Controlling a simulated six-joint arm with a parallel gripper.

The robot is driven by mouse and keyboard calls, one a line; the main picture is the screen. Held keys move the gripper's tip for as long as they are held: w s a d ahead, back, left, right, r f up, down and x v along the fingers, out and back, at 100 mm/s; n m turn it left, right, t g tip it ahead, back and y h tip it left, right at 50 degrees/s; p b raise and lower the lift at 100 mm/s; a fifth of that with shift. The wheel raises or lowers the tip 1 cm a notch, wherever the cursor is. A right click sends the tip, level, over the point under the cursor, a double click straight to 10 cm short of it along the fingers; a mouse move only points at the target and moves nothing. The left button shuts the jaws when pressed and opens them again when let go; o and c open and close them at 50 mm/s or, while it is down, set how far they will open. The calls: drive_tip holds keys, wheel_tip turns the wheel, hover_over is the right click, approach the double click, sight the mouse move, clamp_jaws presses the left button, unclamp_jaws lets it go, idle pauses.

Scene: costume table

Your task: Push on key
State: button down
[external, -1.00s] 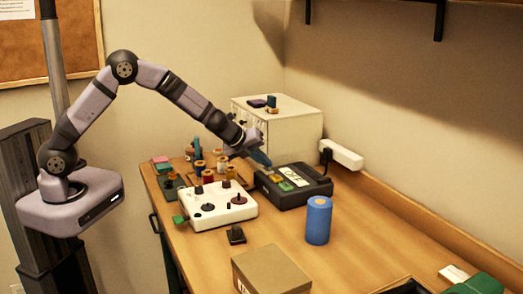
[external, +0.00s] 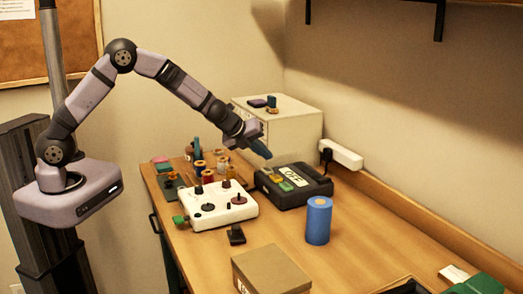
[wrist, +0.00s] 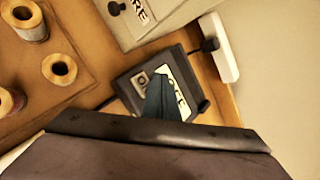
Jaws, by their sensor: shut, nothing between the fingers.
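I cannot tell which key is marked on. My gripper (external: 264,153) is shut and empty, with its blue-grey fingertips just above the box's back left, apart from the keys. In the wrist view the shut fingers (wrist: 157,98) cover part of the box (wrist: 127,87) and its label.
A white panel (external: 238,212) with knobs stands left of the box. Thread spools (external: 200,167) stand behind it. A white cabinet (external: 290,128) is at the back and a power strip (external: 342,155) by the wall. A blue cylinder (external: 318,222) stands in front.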

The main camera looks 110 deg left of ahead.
wheel_tip(320, 180, up, 4)
drive_tip(key=p, duration=0.3)
drive_tip(key=shift+r+p, duration=0.25)
drive_tip(key=shift+p, duration=0.05)
drive_tip(key=shift+d, duration=0.1)
drive_tip(key=n+h, duration=0.1)
drive_tip(key=n, duration=0.3)
approach(264, 171)
drive_tip(key=w+d+r, duration=0.4)
drive_tip(key=d+r, duration=0.1)
drive_tip(key=s+d+n+g+h, duration=0.2)
drive_tip(key=s+d+n, duration=0.15)
drive_tip(key=d, duration=0.75)
drive_tip(key=s+d+f+n+g+h, duration=0.1)
drive_tip(key=s+d+n, duration=0.3)
drive_tip(key=s+d, duration=0.4)
drive_tip(key=s+d+f+n+g+h, duration=0.2)
drive_tip(key=s+d, duration=0.6)
drive_tip(key=d, duration=0.8)
drive_tip(key=shift+s+d+f+n+h, duration=0.3)
drive_tip(key=shift+s+d+n+h, duration=0.1)
drive_tip(key=shift+n+h, duration=0.55)
